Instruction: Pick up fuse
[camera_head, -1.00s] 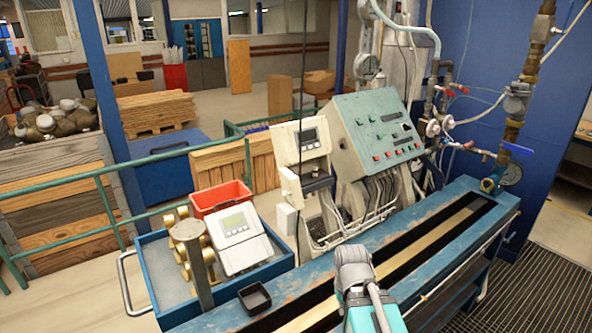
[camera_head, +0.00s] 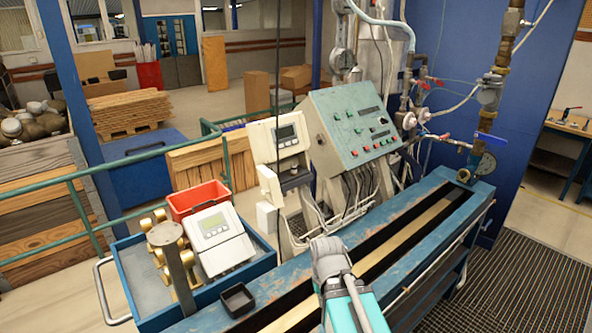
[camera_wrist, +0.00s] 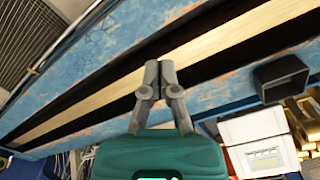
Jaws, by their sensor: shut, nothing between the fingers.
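I cannot make out a fuse in either view. My gripper (camera_wrist: 159,76) shows in the wrist view with its two grey fingers together and nothing between them. It is over the blue bench (camera_wrist: 215,68) with its pale central strip. In the head view my arm comes in from the bottom, in front of the bench (camera_head: 405,268). A small black open tray (camera_head: 237,300) sits on the near left of the bench, and it also shows in the wrist view (camera_wrist: 281,80), right of my fingers. Its inside is dark.
A blue trolley (camera_head: 128,268) at left carries brass fittings and a white meter (camera_head: 217,238). A red bin (camera_head: 197,197) stands behind it. A green control panel (camera_head: 352,128) and a beige device (camera_head: 280,140) stand behind the bench. Pipes and valves rise at the bench's far end.

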